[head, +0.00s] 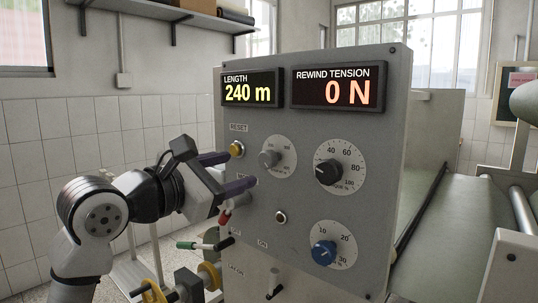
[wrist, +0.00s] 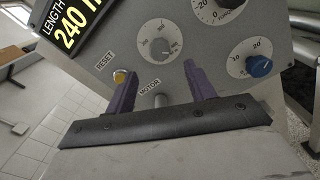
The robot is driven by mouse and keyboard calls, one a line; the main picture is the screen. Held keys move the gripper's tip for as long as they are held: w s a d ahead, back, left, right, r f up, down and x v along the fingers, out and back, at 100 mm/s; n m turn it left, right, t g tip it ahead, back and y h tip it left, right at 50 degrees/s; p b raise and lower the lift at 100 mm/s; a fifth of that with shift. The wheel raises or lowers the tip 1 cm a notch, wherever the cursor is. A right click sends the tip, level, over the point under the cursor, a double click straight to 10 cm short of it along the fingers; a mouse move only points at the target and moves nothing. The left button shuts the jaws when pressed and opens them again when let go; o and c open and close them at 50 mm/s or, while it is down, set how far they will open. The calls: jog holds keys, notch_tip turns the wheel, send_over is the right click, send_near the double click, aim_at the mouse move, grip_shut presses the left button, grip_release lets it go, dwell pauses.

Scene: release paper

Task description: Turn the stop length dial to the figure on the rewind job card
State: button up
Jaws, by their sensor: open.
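The grey control panel (head: 300,215) carries three dials. A grey dial (head: 269,158) is at upper left, a black dial (head: 328,172) marked 0 to 100 at upper right, and a blue dial (head: 323,253) marked 10, 20, 30 below. I cannot read which is the stop length dial. The length display (head: 251,89) reads 240 m. A pinkish card (head: 522,79) hangs at far right; its figure is unreadable. My gripper (head: 241,170) is open and empty, its purple fingers by the panel's left side. In the wrist view, the grey dial (wrist: 158,48) lies just beyond the fingertips.
A yellow reset button (head: 237,149) is beside the upper finger. A red-tipped handle (head: 225,217) and a green-ended handle (head: 204,244) are below my gripper. The rewind tension display (head: 338,87) reads 0 N. A roller machine (head: 450,200) stands at right.

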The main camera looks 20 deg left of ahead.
aim_at(264, 162)
jog(key=p+x, duration=0.2)
jog(key=x, duration=0.7)
jog(key=shift+w+d+p, duration=0.1)
jog(key=shift+w+p, duration=0.15)
jog(key=shift+p, duration=0.1)
jog(key=shift+c, duration=0.4)
jog(key=c, duration=0.9)
